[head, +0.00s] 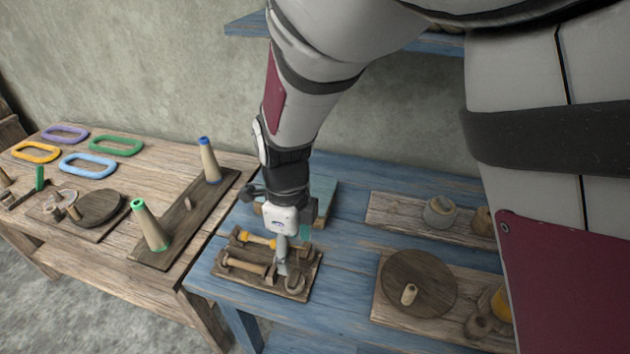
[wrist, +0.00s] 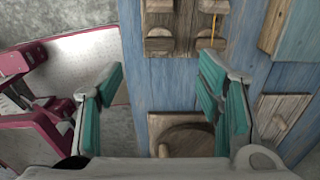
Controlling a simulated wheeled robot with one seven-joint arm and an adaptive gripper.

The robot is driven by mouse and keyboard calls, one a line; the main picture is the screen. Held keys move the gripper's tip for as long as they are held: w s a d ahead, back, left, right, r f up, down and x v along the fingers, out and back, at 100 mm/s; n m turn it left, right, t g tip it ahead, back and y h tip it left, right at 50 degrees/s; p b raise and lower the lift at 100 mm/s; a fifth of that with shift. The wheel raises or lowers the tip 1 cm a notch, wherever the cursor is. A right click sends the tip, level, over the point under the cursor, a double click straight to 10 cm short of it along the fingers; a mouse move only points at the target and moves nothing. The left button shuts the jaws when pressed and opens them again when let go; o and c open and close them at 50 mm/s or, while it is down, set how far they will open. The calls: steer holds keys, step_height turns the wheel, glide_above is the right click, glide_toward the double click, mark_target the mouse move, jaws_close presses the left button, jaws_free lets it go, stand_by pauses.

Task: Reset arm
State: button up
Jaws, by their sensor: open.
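My gripper (head: 292,256) points down in the head view, over or just beside the right part of a small wooden rack (head: 235,284) on the blue table. How high it is above the rack is hard to tell. In the wrist view my gripper (wrist: 160,70) has its teal-padded fingers wide apart, with nothing held between them. The rack carries a bobbin with yellow thread (head: 254,239) and a plain wooden bobbin (head: 246,266). Wooden brackets (wrist: 160,45) show ahead of the fingers in the wrist view.
The blue table (head: 335,290) also holds a board with a round disc (head: 418,282) and a board with a round pot (head: 440,211). The left wooden table holds a green-tipped cone (head: 150,226), a blue-tipped cone (head: 209,160) and several coloured rings (head: 88,165).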

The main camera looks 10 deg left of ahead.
steer(key=shift+r, duration=1)
steer(key=shift+d+r, duration=0.1)
steer(key=s+d+r+n+t+y, duration=0.1)
steer(key=s+d+r+n+y, duration=0.15)
steer(key=d+r+n, duration=1)
steer(key=s+d+r+n+t+h+p, duration=0.1)
steer(key=s+d+r+n, duration=0.2)
steer(key=s+d, duration=0.3)
steer(key=s+d+r+n+t+h, duration=0.1)
steer(key=s+d+r+n+t, duration=0.1)
steer(key=d, duration=0.9)
steer(key=s+r+n, duration=0.1)
steer(key=s+n, duration=0.1)
steer(key=s, duration=0.1)
steer(key=shift+s+d+r+p, duration=0.15)
steer(key=shift+s+r+p, duration=0.2)
